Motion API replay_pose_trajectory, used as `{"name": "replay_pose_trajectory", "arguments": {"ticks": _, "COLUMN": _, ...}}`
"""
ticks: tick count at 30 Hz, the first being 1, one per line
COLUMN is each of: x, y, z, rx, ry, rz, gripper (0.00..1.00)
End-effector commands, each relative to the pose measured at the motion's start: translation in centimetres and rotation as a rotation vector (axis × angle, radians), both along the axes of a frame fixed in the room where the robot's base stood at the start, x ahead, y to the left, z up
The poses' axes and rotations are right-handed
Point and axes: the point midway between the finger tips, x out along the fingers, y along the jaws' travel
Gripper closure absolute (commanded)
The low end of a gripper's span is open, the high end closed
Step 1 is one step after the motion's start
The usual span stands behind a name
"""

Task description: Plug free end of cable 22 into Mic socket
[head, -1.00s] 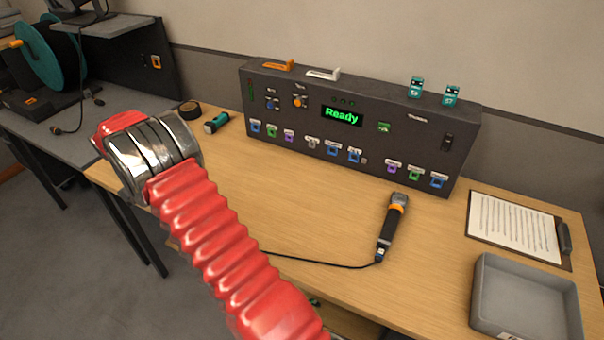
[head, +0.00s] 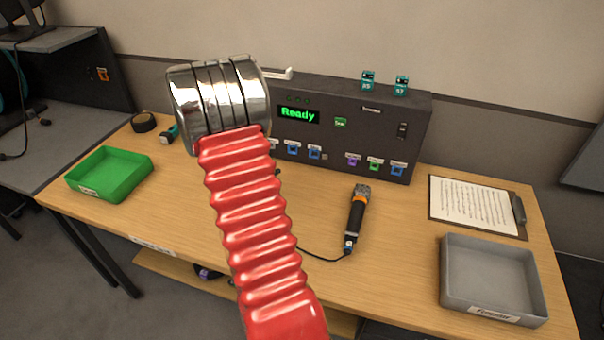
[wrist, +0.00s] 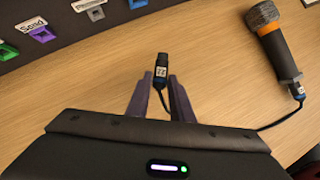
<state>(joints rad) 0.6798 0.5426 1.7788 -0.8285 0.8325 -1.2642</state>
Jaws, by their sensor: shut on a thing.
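My gripper (wrist: 161,79) is shut on the plug of cable 22 (wrist: 161,67), a black plug with a blue ring and a white tag. The plug points away from the gripper, above the wooden table, and its thin cable runs back underneath. The dark panel unit (head: 368,112) shows "Ready" and has a row of coloured sockets, such as purple (head: 352,160), green (head: 375,165) and blue (head: 397,169). The wrist view shows a purple socket (wrist: 43,34) at upper left, apart from the plug. I cannot read which socket is Mic. My red arm hides the panel's left part and the gripper in the head view.
A microphone (head: 357,212) with a cable at its end lies on the table (head: 400,240). A grey tray (head: 490,312) and a clipboard (head: 472,205) are at right, a green tray (head: 110,192) at left.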

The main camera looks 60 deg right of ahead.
Motion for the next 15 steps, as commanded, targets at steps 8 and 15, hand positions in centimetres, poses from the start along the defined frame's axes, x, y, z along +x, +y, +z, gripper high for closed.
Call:
{"name": "replay_pose_trajectory", "arguments": {"ticks": 8, "x": -6.9, "y": -4.3, "z": 0.3, "rx": 0.0, "ry": -0.001, "rz": 0.311, "gripper": 1.0}}
{"name": "replay_pose_trajectory", "arguments": {"ticks": 15, "x": -10.5, "y": -5.3, "z": 0.2, "rx": 0.001, "ry": -0.002, "rz": 0.518, "gripper": 1.0}}
